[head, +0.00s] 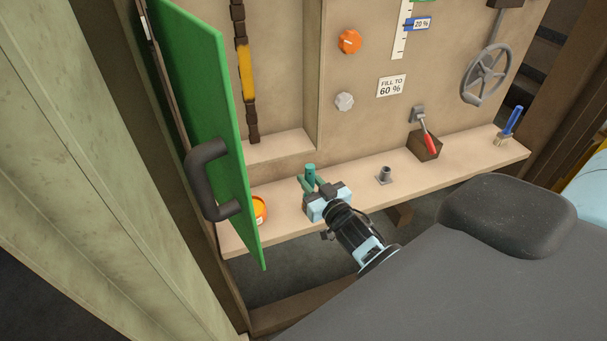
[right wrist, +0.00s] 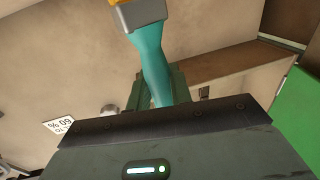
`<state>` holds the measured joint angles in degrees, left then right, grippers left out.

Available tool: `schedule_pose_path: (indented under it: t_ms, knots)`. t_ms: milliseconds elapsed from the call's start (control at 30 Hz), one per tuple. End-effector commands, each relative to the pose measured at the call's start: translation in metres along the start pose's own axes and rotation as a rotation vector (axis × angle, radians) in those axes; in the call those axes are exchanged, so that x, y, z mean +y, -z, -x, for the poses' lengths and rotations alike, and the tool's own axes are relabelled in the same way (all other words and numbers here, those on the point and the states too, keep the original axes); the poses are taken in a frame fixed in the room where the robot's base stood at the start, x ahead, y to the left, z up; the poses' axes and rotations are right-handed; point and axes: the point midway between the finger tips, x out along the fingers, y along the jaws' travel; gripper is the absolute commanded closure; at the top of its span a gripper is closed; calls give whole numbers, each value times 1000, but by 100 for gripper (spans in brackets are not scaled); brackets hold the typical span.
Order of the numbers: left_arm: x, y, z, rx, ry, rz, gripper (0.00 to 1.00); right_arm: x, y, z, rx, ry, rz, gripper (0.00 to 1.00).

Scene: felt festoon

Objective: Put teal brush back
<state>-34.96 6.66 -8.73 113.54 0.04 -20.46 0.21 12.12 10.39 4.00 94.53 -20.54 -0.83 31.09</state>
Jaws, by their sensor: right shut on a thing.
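The teal brush (head: 310,169) shows in the head view as a short teal piece between the fingers of my right gripper (head: 316,186), over the left part of the shelf. In the right wrist view the teal handle (right wrist: 152,62), a grey ferrule (right wrist: 140,14) and a bit of orange bristle are visible. My right gripper (right wrist: 168,88) is shut on the handle there. In the head view the bristles are hidden. I cannot tell whether the brush touches the shelf. My left gripper is not in view.
The wooden shelf (head: 455,172) holds a small grey socket (head: 384,175), a red-handled lever (head: 429,140) on a block, and a blue-handled brush (head: 511,123) at right. An orange tub (head: 260,210) sits behind the open green door (head: 205,95). Shelf between socket and lever is clear.

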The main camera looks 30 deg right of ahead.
Motion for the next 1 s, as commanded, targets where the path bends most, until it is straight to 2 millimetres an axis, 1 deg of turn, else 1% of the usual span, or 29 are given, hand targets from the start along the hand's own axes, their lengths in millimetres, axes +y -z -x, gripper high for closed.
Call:
schedule_pose_path:
  t_ms: [33,200,333,567,733,767,900,1000]
  knots:
    - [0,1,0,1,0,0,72,0,3,-10,5,0,1,100]
    - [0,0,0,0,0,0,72,0,2,-34,3,-1,1,100]
    - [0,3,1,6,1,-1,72,0,-4,-33,3,-1,0,100]
    - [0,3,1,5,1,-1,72,0,-5,-33,3,0,1,100]
    - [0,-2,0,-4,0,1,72,0,-10,-32,1,0,0,100]
    - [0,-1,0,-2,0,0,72,0,-9,-32,1,0,0,75]
    - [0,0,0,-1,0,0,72,0,-9,-32,2,0,0,57]
    - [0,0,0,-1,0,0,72,0,-8,-32,2,0,0,57]
